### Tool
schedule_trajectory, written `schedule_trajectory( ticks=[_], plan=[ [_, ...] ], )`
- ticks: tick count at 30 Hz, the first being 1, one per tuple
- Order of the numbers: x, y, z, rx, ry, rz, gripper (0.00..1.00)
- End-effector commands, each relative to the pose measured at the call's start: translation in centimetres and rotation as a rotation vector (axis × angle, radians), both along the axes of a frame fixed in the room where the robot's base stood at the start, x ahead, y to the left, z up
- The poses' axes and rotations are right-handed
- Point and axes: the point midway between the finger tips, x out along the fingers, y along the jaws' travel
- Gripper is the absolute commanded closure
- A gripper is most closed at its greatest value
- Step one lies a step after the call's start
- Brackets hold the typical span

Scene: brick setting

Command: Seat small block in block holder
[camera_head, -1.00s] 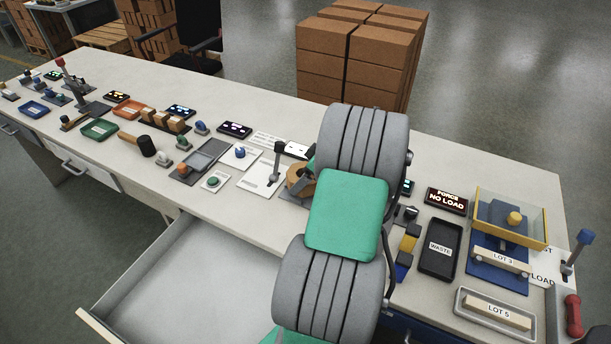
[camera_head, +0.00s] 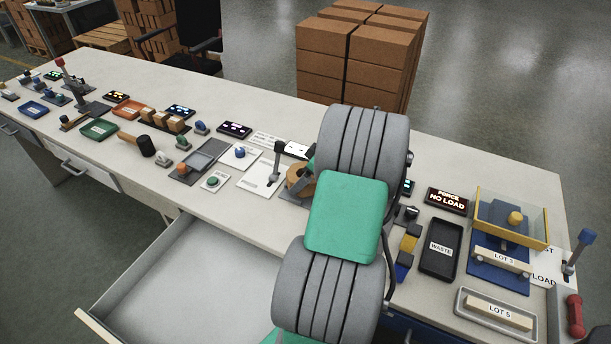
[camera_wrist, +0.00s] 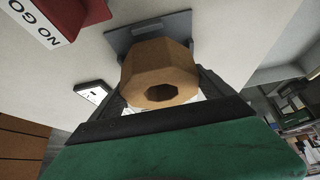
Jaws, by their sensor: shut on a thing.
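A tan, many-sided block (camera_wrist: 150,62) with a dark round hole fills the middle of the wrist view. My gripper (camera_wrist: 163,92) is shut on it, with a dark finger at each side. Beyond the block, a flat grey plate (camera_wrist: 122,40) with a small raised part lies on the bench; it may be the block holder. I cannot tell whether the block touches it. In the head view the block (camera_head: 296,178) shows just left of my arm, above the grey plate, and my arm hides most of the gripper.
A red part with a NO GO label (camera_wrist: 45,30) is close by in the wrist view. In the head view, a lever fixture (camera_head: 277,165) stands left of the block. The black WASTE tray (camera_head: 440,247) is right of my arm. An open drawer (camera_head: 200,280) juts out in front.

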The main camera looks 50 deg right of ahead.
Motion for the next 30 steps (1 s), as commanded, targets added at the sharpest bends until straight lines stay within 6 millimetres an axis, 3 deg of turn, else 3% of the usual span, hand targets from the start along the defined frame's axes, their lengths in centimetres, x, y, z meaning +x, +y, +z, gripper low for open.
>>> schedule_trajectory(
  ticks=[23, 24, 27, 30],
  plan=[
    [0.0, 0.0, -2.0, -0.001, 0.0, 0.0, 0.78],
    [0.0, 0.0, -1.8, -0.001, 0.0, 0.0, 0.06],
    [0.0, 0.0, -1.8, -0.001, 0.0, 0.0, 0.0],
    [0.0, 0.0, -1.8, 0.0, 0.0, 0.0, 0.0]
  ],
)
